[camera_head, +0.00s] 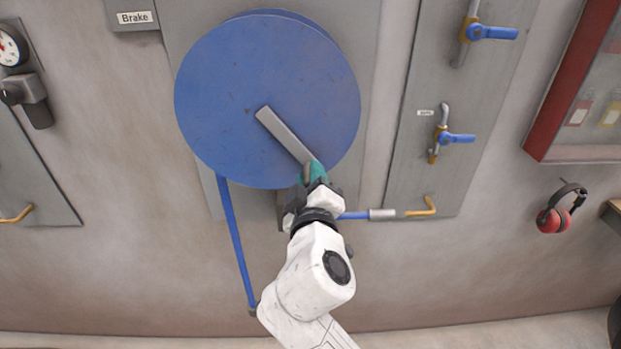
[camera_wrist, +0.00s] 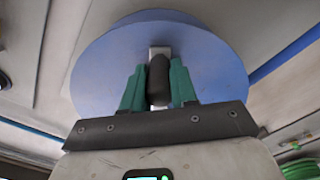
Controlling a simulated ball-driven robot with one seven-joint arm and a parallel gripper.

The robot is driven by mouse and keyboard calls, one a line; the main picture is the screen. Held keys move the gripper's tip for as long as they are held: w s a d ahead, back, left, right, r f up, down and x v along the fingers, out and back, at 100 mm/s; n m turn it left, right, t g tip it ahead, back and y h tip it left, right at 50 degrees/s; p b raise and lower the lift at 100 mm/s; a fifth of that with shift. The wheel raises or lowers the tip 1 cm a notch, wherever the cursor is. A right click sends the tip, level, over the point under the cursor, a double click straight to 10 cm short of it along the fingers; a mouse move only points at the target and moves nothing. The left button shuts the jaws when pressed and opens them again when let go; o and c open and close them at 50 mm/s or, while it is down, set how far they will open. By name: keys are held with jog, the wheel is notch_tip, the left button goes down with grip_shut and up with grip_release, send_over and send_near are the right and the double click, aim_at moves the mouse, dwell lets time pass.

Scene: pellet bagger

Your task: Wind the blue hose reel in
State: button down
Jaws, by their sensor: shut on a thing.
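The blue hose reel (camera_head: 235,85) is a large round disc on a grey wall panel in the head view. Its grey crank arm (camera_head: 284,135) runs from the hub down and right. My gripper (camera_head: 312,176) is at the crank's outer end, at the reel's lower right. In the wrist view the green fingers of my gripper (camera_wrist: 158,88) are shut on the dark crank handle (camera_wrist: 158,80), with the blue reel (camera_wrist: 100,60) behind. The blue hose (camera_head: 235,240) hangs from the reel's lower left down to the floor edge, with a dull end fitting.
A box labelled Brake (camera_head: 134,17) is at the upper left. Blue-handled valves (camera_head: 457,138) sit on a panel to the right, with a brass pipe (camera_head: 425,208) below. Red ear defenders (camera_head: 556,218) hang further right. A gauge (camera_head: 10,48) is at the far left.

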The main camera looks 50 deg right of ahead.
jog(key=shift+f, duration=0.1)
jog(key=w+a+f+m+b, duration=0.1)
jog(key=f+m+b, duration=0.1)
jog(key=b, duration=0.2)
jog(key=m+b, duration=2.2)
jog(key=m, duration=0.2)
send_near(189, 120)
jog(key=d+r, duration=0.1)
jog(key=d, duration=0.4)
jog(key=shift+w+a+r+m+p, duration=0.1)
jog(key=shift+w+r+m+p, duration=0.05)
jog(key=shift+r+m, duration=0.3)
jog(key=shift+w+a+r+m+p, duration=0.1)
jog(key=shift+r+m+p, duration=0.05)
jog(key=shift+r+m, duration=0.3)
